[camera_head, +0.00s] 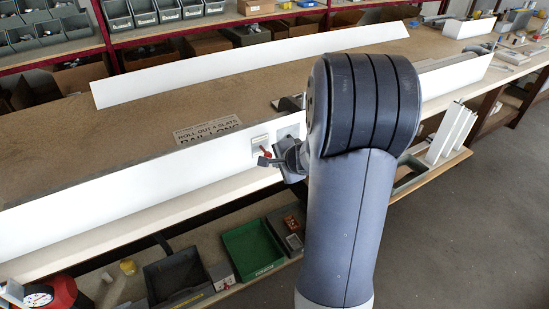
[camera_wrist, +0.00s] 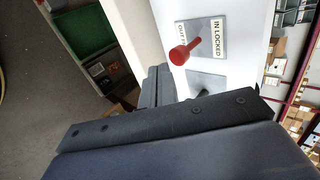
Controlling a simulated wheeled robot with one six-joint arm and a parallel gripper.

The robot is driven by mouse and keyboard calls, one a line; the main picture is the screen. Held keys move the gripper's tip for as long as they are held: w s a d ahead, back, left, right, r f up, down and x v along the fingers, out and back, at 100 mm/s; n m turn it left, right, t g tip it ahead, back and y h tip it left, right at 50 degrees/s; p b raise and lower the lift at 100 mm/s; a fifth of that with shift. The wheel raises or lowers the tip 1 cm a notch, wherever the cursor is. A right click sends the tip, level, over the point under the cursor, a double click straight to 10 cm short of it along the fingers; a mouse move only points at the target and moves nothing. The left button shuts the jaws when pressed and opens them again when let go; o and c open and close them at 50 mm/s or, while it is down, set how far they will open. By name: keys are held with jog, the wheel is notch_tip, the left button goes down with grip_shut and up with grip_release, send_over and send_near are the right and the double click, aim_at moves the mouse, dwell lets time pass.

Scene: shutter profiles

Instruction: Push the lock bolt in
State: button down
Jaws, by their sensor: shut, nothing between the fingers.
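The lock bolt has a red knob and stem (camera_wrist: 184,52). It stands out from a small grey plate (camera_wrist: 212,36) lettered "IN LOCKED" and "OUT F…", the rest hidden behind the knob. In the head view the red bolt (camera_head: 265,152) shows small on the white profile's front face (camera_head: 130,195). My gripper (camera_head: 265,161) is shut and empty, in front of that face and close below the bolt. In the wrist view its dark fingers (camera_wrist: 156,86) are beside the knob, with a visible gap. Whether they touch anything else is unclear.
A second grey plate with a dark part (camera_wrist: 205,84) lies beside the bolt's plate, partly hidden by my gripper. Another white profile (camera_head: 200,70) lies farther back on the bench. A green bin (camera_head: 250,250) and a black bin (camera_head: 175,280) stand on the shelf below.

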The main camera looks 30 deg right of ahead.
aim_at(269, 153)
jog(key=shift+w, duration=0.85)
jog(key=shift+w+a, duration=0.1)
jog(key=shift+w, duration=1.15)
jog(key=shift+w+r, duration=0.1)
jog(key=shift+w, duration=0.05)
